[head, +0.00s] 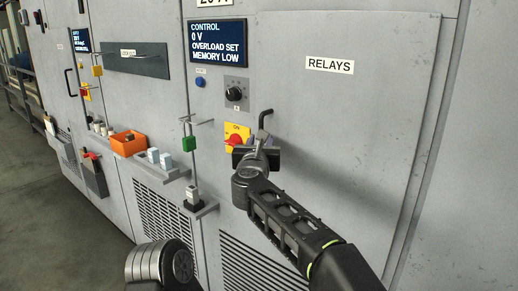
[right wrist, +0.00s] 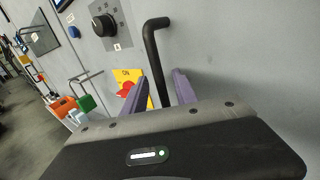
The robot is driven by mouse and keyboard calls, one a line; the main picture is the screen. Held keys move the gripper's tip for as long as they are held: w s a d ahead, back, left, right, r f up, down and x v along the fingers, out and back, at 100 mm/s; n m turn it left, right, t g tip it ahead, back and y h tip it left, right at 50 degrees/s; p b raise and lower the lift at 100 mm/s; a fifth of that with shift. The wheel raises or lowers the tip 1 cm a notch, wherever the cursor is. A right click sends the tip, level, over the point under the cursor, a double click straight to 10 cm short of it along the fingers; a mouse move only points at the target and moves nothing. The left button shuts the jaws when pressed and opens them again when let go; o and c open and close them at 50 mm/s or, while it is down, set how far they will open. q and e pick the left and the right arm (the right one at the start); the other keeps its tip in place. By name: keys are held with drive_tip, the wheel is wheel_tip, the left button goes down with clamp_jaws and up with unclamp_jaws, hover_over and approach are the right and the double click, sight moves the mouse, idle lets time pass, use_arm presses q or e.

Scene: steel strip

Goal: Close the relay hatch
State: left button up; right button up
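The relay hatch (head: 350,130) is the large grey panel with the "RELAYS" label. Its right edge stands slightly proud of the cabinet; I cannot tell whether its left edge is flush. Its bent black handle (head: 264,118) is on the left side and also shows in the right wrist view (right wrist: 153,50). My right gripper (head: 260,142) is at the handle. In the right wrist view its two purple fingers (right wrist: 160,88) are apart, with the handle's bar between them, closer to the right finger. The lower end of the handle is hidden. My left gripper is out of view.
Left of the handle are a yellow plate with a red switch (head: 236,138), a black knob (head: 235,94) and a green padlock (head: 189,143) on a bar. Small shelves and an orange bin (head: 127,143) jut out farther left. Floor (head: 50,220) is clear at lower left.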

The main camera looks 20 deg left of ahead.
drive_tip(key=b+v, duration=0.4)
drive_tip(key=v, duration=0.3)
drive_tip(key=shift+s+b, duration=0.25)
drive_tip(key=shift+b, duration=0.1)
drive_tip(key=shift+f, duration=0.1)
